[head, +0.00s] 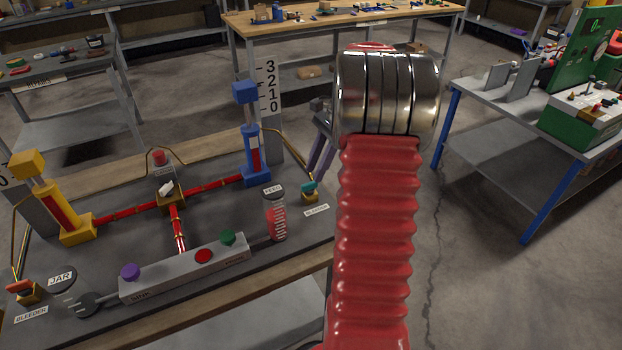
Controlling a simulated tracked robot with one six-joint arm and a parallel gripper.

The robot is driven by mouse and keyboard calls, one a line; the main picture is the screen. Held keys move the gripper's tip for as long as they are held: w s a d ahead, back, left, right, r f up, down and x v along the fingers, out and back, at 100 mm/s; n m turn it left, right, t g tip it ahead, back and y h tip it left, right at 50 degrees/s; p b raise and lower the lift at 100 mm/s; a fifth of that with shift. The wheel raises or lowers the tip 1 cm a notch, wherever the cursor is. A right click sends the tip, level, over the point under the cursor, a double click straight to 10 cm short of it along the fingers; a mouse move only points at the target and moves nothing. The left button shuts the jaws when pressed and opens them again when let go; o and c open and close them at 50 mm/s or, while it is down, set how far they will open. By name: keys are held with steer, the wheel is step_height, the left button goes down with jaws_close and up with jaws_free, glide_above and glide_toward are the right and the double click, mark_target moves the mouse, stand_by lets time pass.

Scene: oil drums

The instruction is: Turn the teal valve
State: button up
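The teal valve (309,187) is a small teal handle on a brass-coloured block at the right end of the dark bench top, beside a "BLEEDER" label. My gripper (316,170) shows just left of my red bellows arm, its purplish fingers pointing down above and slightly right of the teal valve in the picture. A narrow gap shows between the fingers, with nothing seen in it. They look apart from the valve. The upper part of my gripper is partly hidden behind my arm.
A blue cylinder (251,145) and a numbered scale (270,88) stand behind the valve. A yellow cylinder (62,205) stands at far left.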

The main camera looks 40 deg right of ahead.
mark_target(312, 182)
steer(key=shift+x, duration=2)
jaws_close()
